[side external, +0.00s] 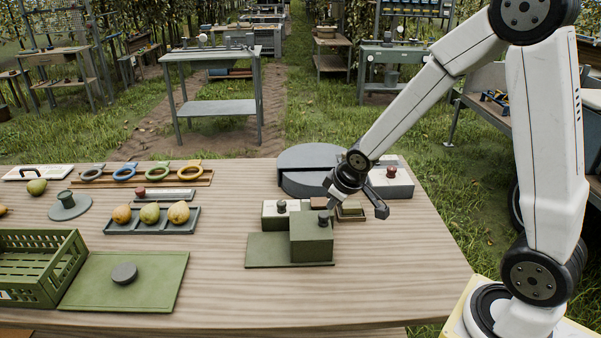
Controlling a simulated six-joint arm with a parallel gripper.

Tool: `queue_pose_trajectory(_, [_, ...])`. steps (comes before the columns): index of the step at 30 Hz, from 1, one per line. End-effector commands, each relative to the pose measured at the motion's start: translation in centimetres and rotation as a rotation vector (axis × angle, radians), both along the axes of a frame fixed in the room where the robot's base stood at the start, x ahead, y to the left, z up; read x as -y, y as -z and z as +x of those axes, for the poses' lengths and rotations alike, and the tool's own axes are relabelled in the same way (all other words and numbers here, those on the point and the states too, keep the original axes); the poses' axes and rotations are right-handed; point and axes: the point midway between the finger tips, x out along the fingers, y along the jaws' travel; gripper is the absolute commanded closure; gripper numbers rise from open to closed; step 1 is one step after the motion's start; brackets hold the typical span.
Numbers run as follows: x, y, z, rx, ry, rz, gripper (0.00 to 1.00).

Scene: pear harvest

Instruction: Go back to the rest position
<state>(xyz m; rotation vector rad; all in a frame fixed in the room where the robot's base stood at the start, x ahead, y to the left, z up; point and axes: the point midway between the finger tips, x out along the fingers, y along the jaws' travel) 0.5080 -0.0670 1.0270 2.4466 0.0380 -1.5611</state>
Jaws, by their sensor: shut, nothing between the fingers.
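My gripper (328,207) hangs from the white arm coming in from the right. The box stands on a flat green base (266,250).
A grey round block (310,160) and a white box with a red knob (388,182) stand behind the gripper. A green crate (62,262) and a green mat (163,265) with a dark disc lie at left. The table's front right is clear.

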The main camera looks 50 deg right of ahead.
Motion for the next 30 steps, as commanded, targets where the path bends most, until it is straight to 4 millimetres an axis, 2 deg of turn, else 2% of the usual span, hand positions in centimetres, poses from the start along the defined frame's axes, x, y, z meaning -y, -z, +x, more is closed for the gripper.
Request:
queue_pose_trajectory(1, [-1.2,-0.3,-1.6,-0.023,0.021,0.022,1.0])
queue_pose_trajectory(6, [-4.1,-0.7,-6.6,-0.11,0.097,0.096,1.0])
queue_pose_trajectory(12, [-6.2,-0.7,-10.6,-0.183,0.153,0.155,1.0])
queue_pose_trajectory(17, [-6.7,-0.7,-11.6,-0.203,0.169,0.172,1.0])
queue_pose_trajectory(30, [-6.7,-0.6,-11.7,-0.205,0.17,0.172,1.0])
